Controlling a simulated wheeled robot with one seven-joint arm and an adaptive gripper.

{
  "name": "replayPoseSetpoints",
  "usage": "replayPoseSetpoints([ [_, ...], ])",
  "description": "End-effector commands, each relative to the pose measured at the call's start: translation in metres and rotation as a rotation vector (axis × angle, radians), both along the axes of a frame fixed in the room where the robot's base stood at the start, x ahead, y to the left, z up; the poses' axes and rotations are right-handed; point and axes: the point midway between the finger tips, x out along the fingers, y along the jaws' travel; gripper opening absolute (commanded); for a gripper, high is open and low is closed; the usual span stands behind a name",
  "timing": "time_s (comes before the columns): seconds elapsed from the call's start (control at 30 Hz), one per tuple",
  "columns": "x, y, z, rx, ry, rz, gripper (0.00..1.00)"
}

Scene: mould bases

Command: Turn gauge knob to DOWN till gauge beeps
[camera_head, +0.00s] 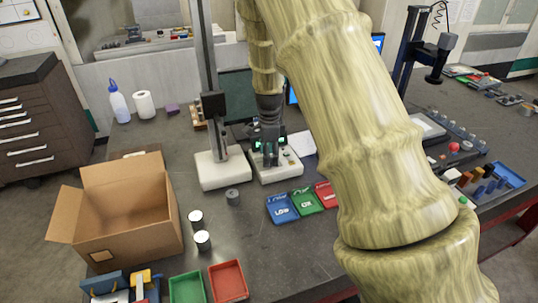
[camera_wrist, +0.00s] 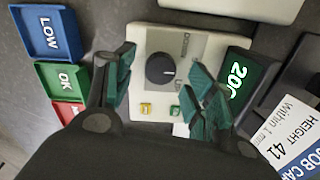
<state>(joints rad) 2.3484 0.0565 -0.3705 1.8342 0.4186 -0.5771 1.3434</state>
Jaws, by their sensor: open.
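The gauge's black round knob (camera_wrist: 160,68) sits on a white control panel (camera_wrist: 150,35) in the wrist view, with a light pointer mark on it. A "Down" label, partly legible, is printed beside it. My gripper (camera_wrist: 163,72) is open, its green-padded fingers on either side of the knob with visible gaps.
Blue LOW (camera_head: 282,209), green OK (camera_head: 307,201) and red (camera_head: 326,194) trays lie in front of the gauge. A white stand base (camera_head: 222,170) with a tall column is just left. A cardboard box (camera_head: 125,211) and cans (camera_head: 202,240) stand farther left.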

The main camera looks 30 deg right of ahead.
Motion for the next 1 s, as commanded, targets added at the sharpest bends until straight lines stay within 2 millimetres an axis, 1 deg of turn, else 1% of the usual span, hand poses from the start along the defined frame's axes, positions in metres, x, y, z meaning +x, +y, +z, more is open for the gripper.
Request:
replayPoseSetpoints([
  [0.2,0.000,0.000,-0.013,0.000,0.000,0.000,0.55],
  [0.5,0.000,0.000,-0.015,0.000,0.000,0.000,0.55],
  [0.53,0.000,0.000,-0.015,0.000,0.000,0.000,0.53],
  [0.57,0.000,0.000,-0.015,0.000,0.000,0.000,0.47],
  [0.7,0.000,0.000,-0.015,0.000,0.000,0.000,0.22],
  [0.77,0.000,0.000,-0.015,0.000,0.000,0.000,0.11],
  [0.8,0.000,0.000,-0.015,0.000,0.000,0.000,0.09],
  [1.0,0.000,0.000,-0.015,0.000,0.000,0.011,0.09],
])
